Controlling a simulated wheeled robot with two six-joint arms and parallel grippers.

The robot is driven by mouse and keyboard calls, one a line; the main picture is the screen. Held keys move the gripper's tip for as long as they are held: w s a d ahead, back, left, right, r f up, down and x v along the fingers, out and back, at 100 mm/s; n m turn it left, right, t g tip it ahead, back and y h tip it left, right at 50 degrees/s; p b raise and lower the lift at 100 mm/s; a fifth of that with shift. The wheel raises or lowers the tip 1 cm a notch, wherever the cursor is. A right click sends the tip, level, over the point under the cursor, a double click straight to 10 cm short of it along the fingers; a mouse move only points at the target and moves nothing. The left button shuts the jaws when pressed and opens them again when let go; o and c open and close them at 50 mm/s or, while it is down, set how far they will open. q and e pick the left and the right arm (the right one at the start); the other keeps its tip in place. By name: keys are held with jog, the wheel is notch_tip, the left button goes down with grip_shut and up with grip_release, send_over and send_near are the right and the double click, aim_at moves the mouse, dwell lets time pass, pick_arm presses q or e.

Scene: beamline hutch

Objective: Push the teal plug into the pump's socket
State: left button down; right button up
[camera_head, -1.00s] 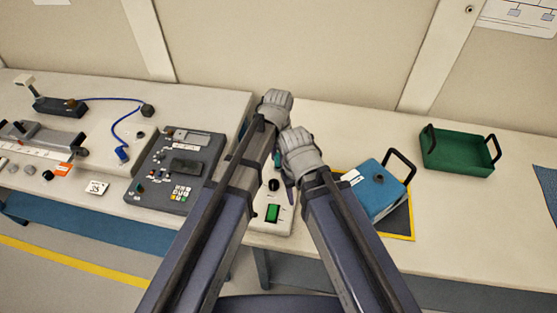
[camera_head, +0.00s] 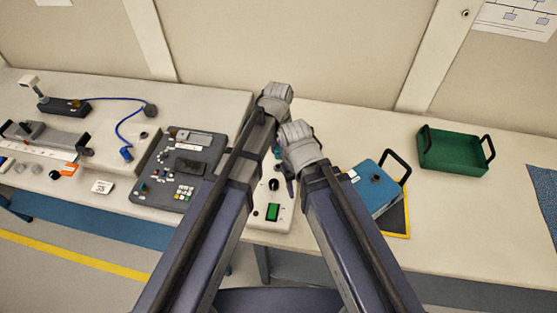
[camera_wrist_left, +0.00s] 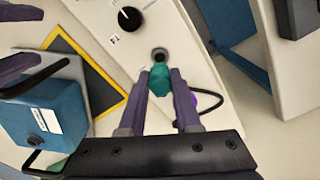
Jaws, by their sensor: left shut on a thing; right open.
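The teal plug (camera_wrist_left: 160,82) is between the fingers of my left gripper (camera_wrist_left: 161,78) in the left wrist view, which is shut on it. The plug's front end is at the dark round socket (camera_wrist_left: 159,54) on the white pump panel (camera_wrist_left: 185,45); I cannot tell how far in it sits, if at all. In the head view the pump (camera_head: 284,216) shows a black knob and a green switch. My left gripper (camera_head: 276,97) is behind its own arm there, fingertips mostly hidden. My right gripper (camera_head: 290,183) is open and empty beside the pump; its fingers also show in the left wrist view (camera_wrist_left: 18,75).
A blue box with black handles (camera_head: 375,190) stands on a yellow-edged dark mat right of the pump. A green tray (camera_head: 452,152) is farther right. A grey control unit (camera_head: 165,190) stands left. A dark cable (camera_wrist_left: 216,112) loops beside the plug. Bench between mat and tray is clear.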

pick_arm(q)
jog(key=shift+r+p, duration=0.75)
jog(key=shift+r, duration=0.15)
dwell(0.6)
